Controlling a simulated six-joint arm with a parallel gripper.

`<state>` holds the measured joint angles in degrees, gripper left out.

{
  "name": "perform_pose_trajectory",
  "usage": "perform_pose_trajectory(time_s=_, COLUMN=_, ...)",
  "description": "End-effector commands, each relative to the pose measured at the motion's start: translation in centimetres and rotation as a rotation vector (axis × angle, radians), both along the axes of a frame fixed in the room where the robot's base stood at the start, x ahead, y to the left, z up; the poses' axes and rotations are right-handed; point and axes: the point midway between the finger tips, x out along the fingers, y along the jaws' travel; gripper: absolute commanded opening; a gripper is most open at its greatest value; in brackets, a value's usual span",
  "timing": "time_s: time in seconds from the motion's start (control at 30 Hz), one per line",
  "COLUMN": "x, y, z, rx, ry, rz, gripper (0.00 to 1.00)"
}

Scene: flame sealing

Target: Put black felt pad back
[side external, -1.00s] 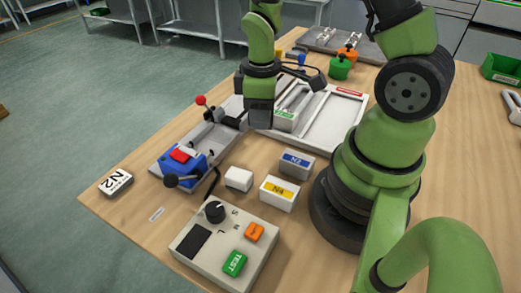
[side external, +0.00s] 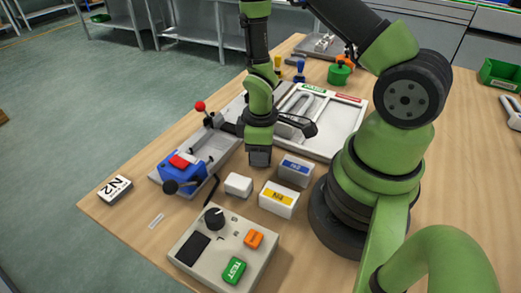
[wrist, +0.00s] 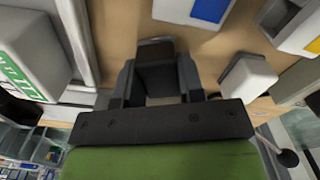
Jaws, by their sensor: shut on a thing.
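My gripper (side external: 260,157) points down, low over the bare wood between the blue clamp fixture (side external: 184,166) and the blue-labelled white block (side external: 295,170). In the wrist view my gripper (wrist: 156,75) is shut on a dark block-like piece, which looks to be the black felt pad (wrist: 155,52). The pad sits between the two fingers, with the wood tabletop behind it. In the side view the pad cannot be told apart from the dark fingers. I cannot tell whether it touches the table.
A plain white block (side external: 238,184) and a yellow-labelled block (side external: 278,198) stand close in front of my gripper. The control box (side external: 190,247) is nearer the camera. A white tray (side external: 352,118) with green and red labels lies behind. The N2 block (side external: 115,188) is far left.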

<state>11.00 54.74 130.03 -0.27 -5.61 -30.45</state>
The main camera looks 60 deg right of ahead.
Motion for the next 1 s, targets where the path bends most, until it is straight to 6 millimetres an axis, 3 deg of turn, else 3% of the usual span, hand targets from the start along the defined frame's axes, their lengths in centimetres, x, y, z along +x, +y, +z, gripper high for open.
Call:
perform_pose_trajectory(time_s=0.1, x=0.0, y=0.0, z=-0.3, rx=0.001, ry=0.001, rz=0.000, gripper=0.03)
perform_pose_trajectory(time_s=0.13, x=0.0, y=0.0, z=-0.3, rx=0.001, ry=0.001, rz=0.000, gripper=0.40)
perform_pose_trajectory(time_s=0.23, x=0.0, y=0.0, z=-0.3, rx=0.001, ry=0.001, rz=0.000, gripper=0.61)
perform_pose_trajectory(time_s=0.63, x=0.0, y=0.0, z=0.5, rx=-0.001, ry=-0.001, rz=-0.001, gripper=0.61)
perform_pose_trajectory(time_s=1.0, x=0.1, y=0.0, z=6.7, rx=-0.002, ry=-0.007, rz=-0.001, gripper=0.61)
